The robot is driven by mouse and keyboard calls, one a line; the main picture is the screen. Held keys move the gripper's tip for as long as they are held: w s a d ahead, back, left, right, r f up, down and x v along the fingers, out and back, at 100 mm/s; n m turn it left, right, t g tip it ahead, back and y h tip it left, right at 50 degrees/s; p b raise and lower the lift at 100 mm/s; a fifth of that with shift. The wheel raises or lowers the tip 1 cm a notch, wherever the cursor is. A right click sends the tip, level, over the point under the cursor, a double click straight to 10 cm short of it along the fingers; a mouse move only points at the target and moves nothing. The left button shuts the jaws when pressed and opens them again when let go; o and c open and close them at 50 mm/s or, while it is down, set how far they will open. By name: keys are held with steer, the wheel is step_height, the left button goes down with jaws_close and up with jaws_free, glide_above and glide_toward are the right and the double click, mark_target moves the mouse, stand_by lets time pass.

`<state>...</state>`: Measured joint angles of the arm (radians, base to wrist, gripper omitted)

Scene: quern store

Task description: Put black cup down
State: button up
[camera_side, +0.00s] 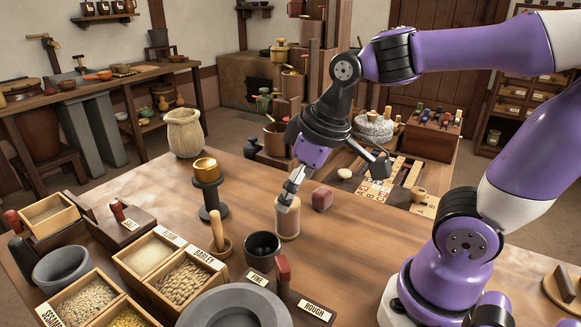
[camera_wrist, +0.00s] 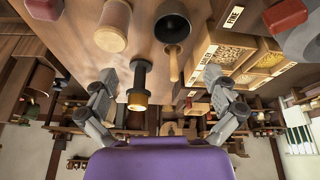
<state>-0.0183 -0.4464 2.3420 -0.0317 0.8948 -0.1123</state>
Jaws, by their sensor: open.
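The black cup (camera_side: 262,248) stands upright on the wooden table, between a small mortar with a wooden pestle (camera_side: 217,234) and a tan jar (camera_side: 288,222). In the wrist view the black cup (camera_wrist: 173,27) shows at the top, just right of the middle. My gripper (camera_side: 289,193) is over the table, with its tips overlapping the jar's top in the side view. I cannot tell from that whether they touch it. In the wrist view my gripper (camera_wrist: 160,76) has its two fingers wide apart, with nothing held between them. The cup is clear of both fingers.
A black stand with a brass top (camera_side: 209,190) rises left of my gripper. A reddish block (camera_side: 322,198) lies right of the jar. Grain bins (camera_side: 150,258) and a grey round stone (camera_side: 237,305) fill the near left. The table's right middle is clear.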

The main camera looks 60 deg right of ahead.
steer(key=w+a+f+n+g, duration=0.2)
steer(key=w+f+n, duration=0.1)
steer(key=w+f, duration=0.15)
glide_toward(261, 251)
steer(key=shift+s+a+f+g, duration=0.15)
steer(key=shift+a+f, duration=0.15)
steer(key=shift+f, duration=0.2)
steer(key=shift+s+a+f+g, duration=0.15)
steer(key=shift+a+f, duration=0.15)
steer(key=shift+f, duration=0.2)
steer(key=f, duration=0.3)
steer(key=w+f, duration=0.1)
steer(key=f, duration=0.1)
steer(key=shift+a+f, duration=0.35)
steer(key=shift+s, duration=0.1)
steer(key=c, duration=1.2)
